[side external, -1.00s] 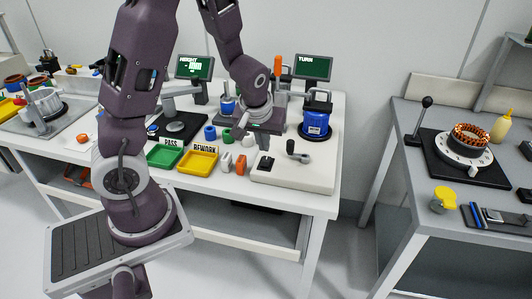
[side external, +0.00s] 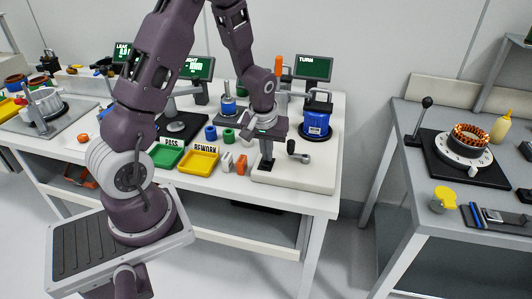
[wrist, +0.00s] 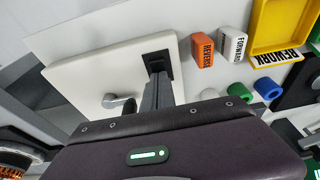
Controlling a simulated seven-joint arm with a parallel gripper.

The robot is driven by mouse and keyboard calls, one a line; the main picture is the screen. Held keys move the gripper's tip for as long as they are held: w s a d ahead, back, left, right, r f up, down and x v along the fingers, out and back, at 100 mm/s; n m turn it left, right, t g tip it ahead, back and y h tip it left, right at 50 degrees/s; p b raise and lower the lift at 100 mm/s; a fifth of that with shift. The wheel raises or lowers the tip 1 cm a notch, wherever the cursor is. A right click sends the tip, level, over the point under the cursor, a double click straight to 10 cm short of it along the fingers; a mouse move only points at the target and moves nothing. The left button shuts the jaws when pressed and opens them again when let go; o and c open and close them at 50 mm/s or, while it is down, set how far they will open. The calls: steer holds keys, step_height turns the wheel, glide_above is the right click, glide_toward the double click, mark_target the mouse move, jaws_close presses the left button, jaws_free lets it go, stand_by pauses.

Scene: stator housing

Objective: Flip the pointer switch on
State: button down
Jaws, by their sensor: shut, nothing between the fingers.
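A white base plate (side external: 310,178) carries a small black square switch (wrist: 172,58) and a grey lever with a round end (side external: 293,149). The lever also shows in the wrist view (wrist: 119,103). I cannot tell for sure which of the two is the pointer switch. My gripper (side external: 266,163) is shut and points down over the black switch, with nothing held. In the wrist view its fingertips (wrist: 157,72) are at the black switch and hide part of it. Whether they touch it is not clear. The lever stands beside the fingers, apart from them.
An orange REVERSE block (wrist: 202,50) and a white FORWARD block (wrist: 233,46) stand close to the plate. A yellow REWORK tray (side external: 199,163) and a green PASS tray (side external: 166,156) lie to the left. A blue motor (side external: 316,122) stands behind the plate.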

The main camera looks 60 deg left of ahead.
steer(key=shift+a+f, duration=0.1)
steer(key=shift+f, duration=0.25)
steer(key=shift+w+a, duration=0.15)
steer(key=shift+a, duration=0.05)
steer(key=shift+s+d+f+g+h, duration=0.2)
steer(key=shift+s+d+g+h, duration=0.1)
steer(key=shift+s+d, duration=0.4)
steer(key=r, duration=0.2)
steer(key=w+r, duration=0.1)
steer(key=r, duration=0.1)
steer(key=a+r, duration=0.1)
steer(key=r, duration=0.1)
steer(key=shift+w, duration=0.2)
step_height(320, 180, up, 9)
